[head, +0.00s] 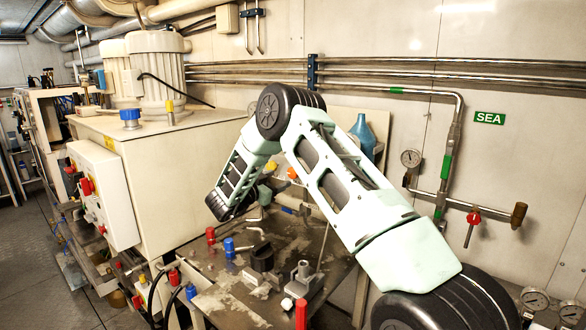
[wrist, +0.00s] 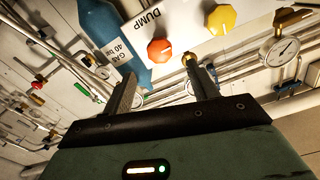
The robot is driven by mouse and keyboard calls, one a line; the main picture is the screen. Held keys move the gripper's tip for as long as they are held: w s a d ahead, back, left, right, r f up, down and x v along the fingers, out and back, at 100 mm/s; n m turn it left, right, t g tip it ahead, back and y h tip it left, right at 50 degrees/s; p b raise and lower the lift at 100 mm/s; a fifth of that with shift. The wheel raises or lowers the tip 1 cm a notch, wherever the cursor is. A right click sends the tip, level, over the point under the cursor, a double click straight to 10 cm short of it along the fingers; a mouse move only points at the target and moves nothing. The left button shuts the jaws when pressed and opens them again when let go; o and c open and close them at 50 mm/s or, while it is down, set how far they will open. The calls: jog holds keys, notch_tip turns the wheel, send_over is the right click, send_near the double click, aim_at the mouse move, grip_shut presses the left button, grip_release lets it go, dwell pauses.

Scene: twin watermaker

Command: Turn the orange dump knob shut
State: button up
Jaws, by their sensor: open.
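The orange dump knob (wrist: 159,50) is a round, lobed knob on a pale panel in the wrist view, beside the printed word DUMP. My gripper (wrist: 160,78) is open, with one finger either side of the line to the knob. The knob appears just beyond the fingertips, between them and apart from both. Nothing is between the fingers. In the head view the orange knob (head: 292,173) is a small spot beside my arm, and my gripper's fingers cannot be made out there.
A yellow knob (wrist: 221,19) sits right of the orange one. A brass fitting shows by the right fingertip. The bench (head: 232,300) holds several fittings.

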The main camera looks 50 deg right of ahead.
aim_at(291, 173)
jog(key=d+p, duration=0.1)
jog(key=d, duration=0.2)
jog(key=d+p, duration=0.1)
jog(key=d, duration=0.5)
jog(key=shift+w+p, duration=0.35)
jog(key=shift+p, duration=0.05)
jog(key=c, duration=1)
